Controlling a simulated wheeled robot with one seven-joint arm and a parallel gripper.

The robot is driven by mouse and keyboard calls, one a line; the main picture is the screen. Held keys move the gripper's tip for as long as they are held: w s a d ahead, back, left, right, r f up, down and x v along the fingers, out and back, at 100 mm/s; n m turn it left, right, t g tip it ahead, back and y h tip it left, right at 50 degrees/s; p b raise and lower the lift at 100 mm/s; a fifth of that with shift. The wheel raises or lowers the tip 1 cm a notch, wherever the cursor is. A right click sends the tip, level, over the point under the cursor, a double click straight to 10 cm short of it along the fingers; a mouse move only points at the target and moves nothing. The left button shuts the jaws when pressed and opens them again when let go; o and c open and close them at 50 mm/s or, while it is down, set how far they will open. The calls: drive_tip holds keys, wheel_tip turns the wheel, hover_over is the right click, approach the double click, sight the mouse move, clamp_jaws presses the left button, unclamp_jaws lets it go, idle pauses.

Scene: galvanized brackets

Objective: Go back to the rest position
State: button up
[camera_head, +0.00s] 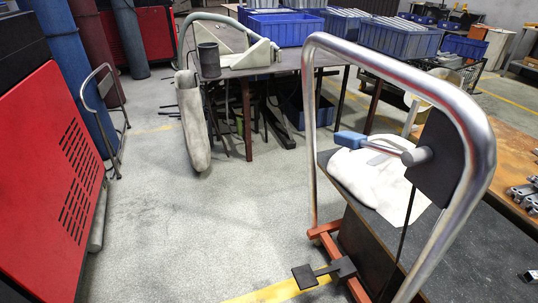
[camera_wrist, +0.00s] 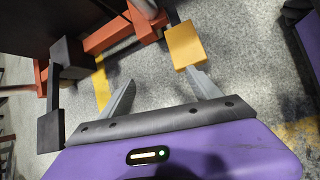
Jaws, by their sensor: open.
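My gripper (camera_wrist: 160,75) shows only in the wrist view, with its purple body at the bottom and two grey fingers spread apart. The gap between the fingers is empty, with grey floor visible through it. A yellow block (camera_wrist: 186,46) appears just beyond the right fingertip. I cannot tell whether they touch. My arm and gripper do not show in the head view.
A bent metal tube frame (camera_head: 312,150) rises over a dark workbench (camera_head: 480,255), beside a blue-gripped lever (camera_head: 350,139). Black pedals (camera_head: 304,277) sit low near an orange-red base (camera_head: 326,232). A red cabinet (camera_head: 50,150) stands left. Floor (camera_head: 190,235) between is clear.

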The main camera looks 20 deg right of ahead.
drive_tip(key=w+a+r+m+t+y, duration=0.3)
drive_tip(key=w+a+r+m+t, duration=0.1)
drive_tip(key=w+a, duration=0.2)
drive_tip(key=s+a+r+m+t+y, duration=0.2)
drive_tip(key=a+r+m+t, duration=0.1)
drive_tip(key=r, duration=0.4)
drive_tip(key=s+a+r+m+t+y, duration=0.1)
drive_tip(key=s+a+r+m+t, duration=0.1)
drive_tip(key=r, duration=0.4)
drive_tip(key=s+r+m+t, duration=0.1)
drive_tip(key=s+r+m, duration=0.1)
drive_tip(key=s+r, duration=0.7)
drive_tip(key=s+r+m+t+y+p, duration=0.1)
drive_tip(key=s+r+m+t, duration=0.2)
drive_tip(key=r, duration=0.9)
drive_tip(key=s+r+m, duration=0.2)
drive_tip(key=s+r, duration=0.6)
drive_tip(key=r, duration=0.3)
wheel_tip(320, 180, up, 19)
drive_tip(key=p, duration=1.9)
drive_tip(key=shift+a+p, duration=0.3)
drive_tip(key=shift+a, duration=0.15)
